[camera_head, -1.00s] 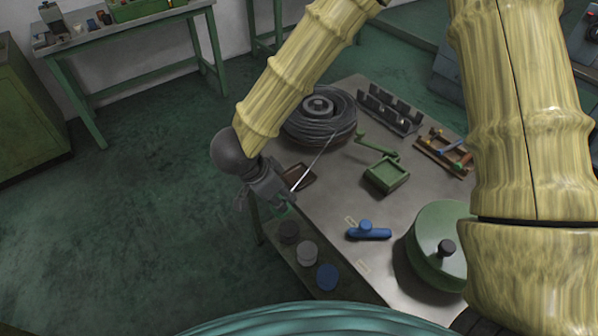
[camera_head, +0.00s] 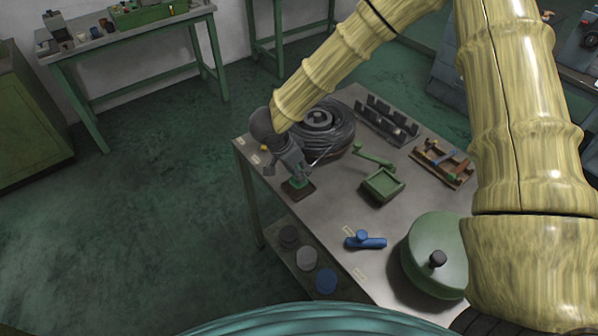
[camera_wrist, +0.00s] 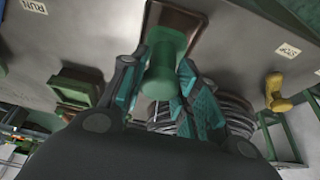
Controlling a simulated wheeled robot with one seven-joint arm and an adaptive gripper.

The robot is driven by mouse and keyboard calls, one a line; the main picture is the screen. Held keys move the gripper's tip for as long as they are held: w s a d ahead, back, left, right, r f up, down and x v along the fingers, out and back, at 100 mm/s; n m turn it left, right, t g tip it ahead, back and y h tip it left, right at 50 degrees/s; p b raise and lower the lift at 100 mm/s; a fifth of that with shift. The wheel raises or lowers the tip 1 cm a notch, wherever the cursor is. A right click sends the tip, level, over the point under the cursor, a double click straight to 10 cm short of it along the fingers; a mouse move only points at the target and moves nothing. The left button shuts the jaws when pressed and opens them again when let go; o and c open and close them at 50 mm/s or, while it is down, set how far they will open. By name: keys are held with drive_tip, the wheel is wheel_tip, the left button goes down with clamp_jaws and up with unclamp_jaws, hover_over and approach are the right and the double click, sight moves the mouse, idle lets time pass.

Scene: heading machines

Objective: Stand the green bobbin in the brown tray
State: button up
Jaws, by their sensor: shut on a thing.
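My gripper (camera_head: 297,172) is shut on the green bobbin (camera_wrist: 163,68), with one finger on each side of it in the wrist view. In the head view the bobbin (camera_head: 298,182) shows as a small green patch below my fingers. The brown tray (camera_head: 303,194) is on the left part of the table, directly under the bobbin. In the wrist view the tray (camera_wrist: 188,20) shows behind the bobbin's far end. The bobbin looks roughly upright over the tray. I cannot tell whether its base touches the tray floor.
A wire coil (camera_head: 335,135) lies just behind my gripper. A green crank box (camera_head: 382,186), a blue handle (camera_head: 366,241) and a large green drum (camera_head: 432,262) stand to the right. A yellow piece (camera_wrist: 275,92) is beside the tray. Bare tabletop lies in front of it.

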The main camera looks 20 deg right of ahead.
drive_tip(key=shift+w+d+f, duration=0.1)
drive_tip(key=shift+w+d, duration=0.1)
drive_tip(key=shift+w, duration=0.15)
drive_tip(key=shift+f+p, duration=0.95)
drive_tip(key=shift+f, duration=0.7)
drive_tip(key=shift+f, duration=0.15)
drive_tip(key=o, duration=1)
drive_tip(key=shift+o, duration=0.2)
drive_tip(key=b+v, duration=0.3)
drive_tip(key=v, duration=0.9)
